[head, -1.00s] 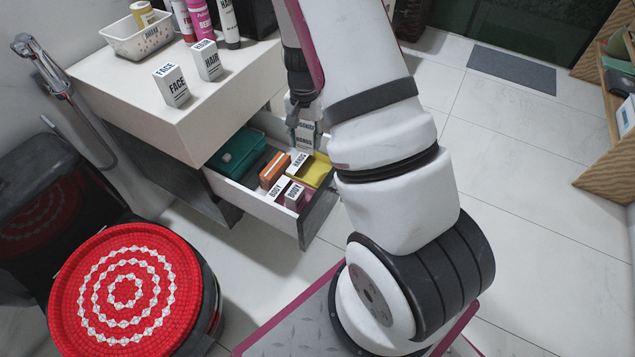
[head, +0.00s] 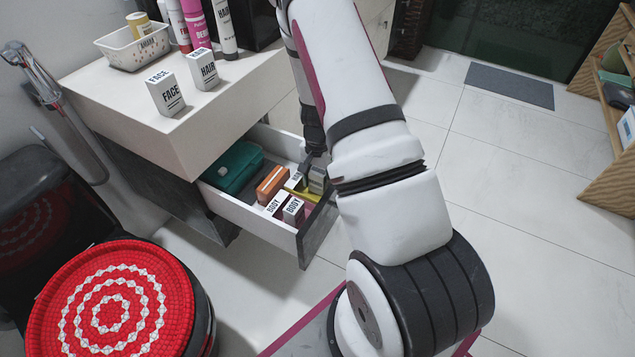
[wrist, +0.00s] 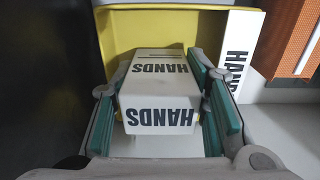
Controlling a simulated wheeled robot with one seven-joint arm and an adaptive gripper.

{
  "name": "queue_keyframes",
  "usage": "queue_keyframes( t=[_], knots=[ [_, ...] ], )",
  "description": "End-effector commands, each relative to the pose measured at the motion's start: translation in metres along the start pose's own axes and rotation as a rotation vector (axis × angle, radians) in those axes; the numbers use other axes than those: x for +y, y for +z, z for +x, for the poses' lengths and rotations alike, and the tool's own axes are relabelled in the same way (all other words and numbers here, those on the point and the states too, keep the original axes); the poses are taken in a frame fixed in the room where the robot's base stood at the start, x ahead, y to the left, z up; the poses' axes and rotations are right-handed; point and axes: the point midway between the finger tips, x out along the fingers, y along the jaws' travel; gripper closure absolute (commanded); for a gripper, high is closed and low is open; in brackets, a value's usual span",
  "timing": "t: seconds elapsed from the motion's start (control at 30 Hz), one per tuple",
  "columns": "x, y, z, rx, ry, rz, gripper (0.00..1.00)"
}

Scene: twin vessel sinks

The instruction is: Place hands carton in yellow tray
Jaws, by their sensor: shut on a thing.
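My gripper (wrist: 165,105) is shut on a white hands carton (wrist: 158,88), with a green-padded finger on each side. In the wrist view the carton is over the yellow tray (wrist: 118,32), and its far end overlaps the tray's inside. I cannot tell whether it touches the tray's floor. A second hands carton (wrist: 238,52) stands at the tray's right side in that view. In the head view my gripper (head: 316,160) is down at the open drawer with the held carton (head: 318,180). Only a little of the yellow tray (head: 306,196) shows there.
The white drawer (head: 240,209) also holds a teal case (head: 232,166), an orange box (head: 271,184) and body cartons (head: 293,210). The counter (head: 190,125) above bears a face carton (head: 165,94), a hair carton (head: 203,69) and a basket (head: 133,48).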

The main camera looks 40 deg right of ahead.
Motion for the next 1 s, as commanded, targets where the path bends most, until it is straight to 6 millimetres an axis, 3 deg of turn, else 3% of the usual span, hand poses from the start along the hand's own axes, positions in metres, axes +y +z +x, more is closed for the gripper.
queue_keyframes(
  t=[0.37, 0.4, 0.43, 0.83, 1.0],
  knots=[
    [0.000, 0.000, 0.006, 0.001, -0.001, -0.001, 0.89],
    [0.000, 0.000, 0.007, 0.001, 0.000, -0.001, 0.57],
    [0.000, 0.000, 0.006, 0.001, 0.000, -0.001, 0.51],
    [0.000, 0.000, 0.002, 0.001, 0.000, -0.001, 0.51],
    [-0.001, -0.001, -0.025, 0.004, -0.002, -0.003, 0.51]
  ],
)
